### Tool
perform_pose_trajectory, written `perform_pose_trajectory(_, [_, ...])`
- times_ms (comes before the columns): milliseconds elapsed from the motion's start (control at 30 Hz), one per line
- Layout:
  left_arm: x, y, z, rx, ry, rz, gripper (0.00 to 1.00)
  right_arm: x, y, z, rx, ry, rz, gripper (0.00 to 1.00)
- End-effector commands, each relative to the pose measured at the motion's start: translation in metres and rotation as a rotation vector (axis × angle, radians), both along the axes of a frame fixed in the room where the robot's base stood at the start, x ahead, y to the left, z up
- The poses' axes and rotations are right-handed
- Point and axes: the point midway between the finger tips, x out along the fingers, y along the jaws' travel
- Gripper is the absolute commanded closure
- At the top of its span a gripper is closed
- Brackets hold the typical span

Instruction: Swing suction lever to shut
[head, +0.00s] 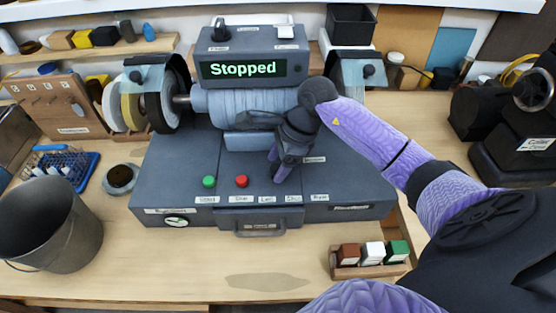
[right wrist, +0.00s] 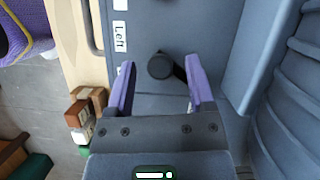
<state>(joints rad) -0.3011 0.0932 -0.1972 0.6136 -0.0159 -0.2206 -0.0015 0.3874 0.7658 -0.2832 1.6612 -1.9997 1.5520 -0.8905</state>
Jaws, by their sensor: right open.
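The suction lever is most likely the dark lever with a round knob (right wrist: 160,66) in the right wrist view, on the grey machine's top near a label reading "Left". My right gripper (right wrist: 160,82) is open, with one purple finger on each side of the knob; I cannot tell whether either touches it. In the head view my right gripper (head: 280,172) points down at the machine's front right and hides the lever. The machine's display (head: 242,69) reads "Stopped". My left gripper is not in view.
The grey machine (head: 165,165) carries a large roller (head: 250,103), a green button (head: 209,181) and a red button (head: 242,181). A wooden tray (head: 372,271) with coloured blocks stands at front right. A grey bucket (head: 50,225) stands at left. The table's front middle is clear.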

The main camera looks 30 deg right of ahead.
Motion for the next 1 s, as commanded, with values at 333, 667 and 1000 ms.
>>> perform_pose_trajectory(333, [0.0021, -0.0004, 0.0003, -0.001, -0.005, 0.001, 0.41, -0.0001, 0.0000, 0.0004, 0.001, 0.000, -0.001, 0.82])
perform_pose_trajectory(667, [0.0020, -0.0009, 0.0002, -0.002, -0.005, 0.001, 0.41, -0.0001, -0.0001, 0.0006, 0.001, 0.000, -0.001, 1.00])
perform_pose_trajectory(1000, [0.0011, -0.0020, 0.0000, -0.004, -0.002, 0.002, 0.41, 0.0001, -0.0001, 0.0007, 0.001, 0.000, -0.001, 1.00])
